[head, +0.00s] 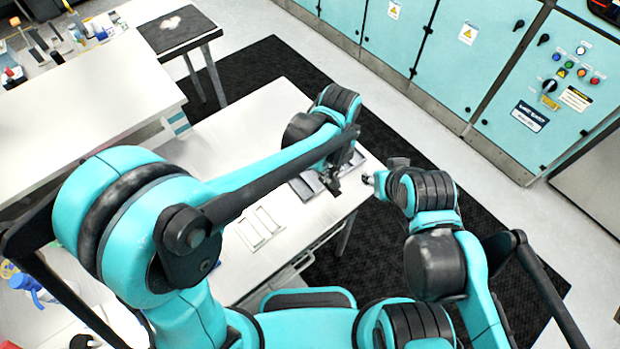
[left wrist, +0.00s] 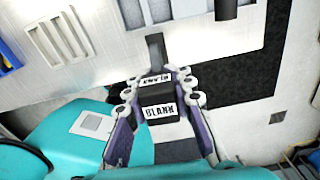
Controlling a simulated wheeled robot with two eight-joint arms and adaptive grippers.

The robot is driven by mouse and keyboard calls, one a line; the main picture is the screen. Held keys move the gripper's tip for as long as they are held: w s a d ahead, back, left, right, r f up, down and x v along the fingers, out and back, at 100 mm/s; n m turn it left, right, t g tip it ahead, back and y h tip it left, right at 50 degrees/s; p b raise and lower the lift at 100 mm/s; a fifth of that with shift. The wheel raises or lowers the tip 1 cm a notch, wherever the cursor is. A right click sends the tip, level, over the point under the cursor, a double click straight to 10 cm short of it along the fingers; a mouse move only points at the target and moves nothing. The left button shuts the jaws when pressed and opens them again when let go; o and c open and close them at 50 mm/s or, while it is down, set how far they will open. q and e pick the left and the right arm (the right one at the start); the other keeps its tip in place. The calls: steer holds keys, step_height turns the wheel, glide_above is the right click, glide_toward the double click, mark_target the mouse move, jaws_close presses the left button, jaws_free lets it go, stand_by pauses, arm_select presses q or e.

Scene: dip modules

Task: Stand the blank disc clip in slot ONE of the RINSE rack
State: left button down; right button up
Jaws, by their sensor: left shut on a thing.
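The blank disc clip (left wrist: 158,113) is a dark block with a white label reading BLANK. In the left wrist view it sits between the fingers of my left gripper (left wrist: 160,98), which are shut on it. In the head view my left gripper (head: 332,182) is over the right end of the white table, close to grey racks (head: 304,188); the clip is hard to make out there. I cannot tell which rack is RINSE or see slot ONE. My right gripper (head: 371,181) is just off the table's right edge, its opening unclear.
Teal cabinets (head: 385,40) stand beyond the dark floor mat.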

arm_select(q)
steer(key=shift+w+a+f+b, duration=0.3)
steer(key=shift+w+a+f, duration=0.65)
steer(key=shift+a+f, duration=0.55)
steer(key=shift+w+a+f+b, duration=0.3)
steer(key=shift+w+a+f, duration=0.8)
steer(key=shift+f, duration=0.7)
steer(key=shift+w+a+f+b, duration=0.3)
steer(key=shift+w+a+f, duration=0.45)
steer(key=shift+a+f, duration=0.85)
steer(key=shift+d, duration=0.1)
steer(key=shift+f, duration=0.1)
steer(key=c, duration=1.8)
jaws_free()
steer(key=shift+f, duration=0.15)
steer(key=o, duration=0.5)
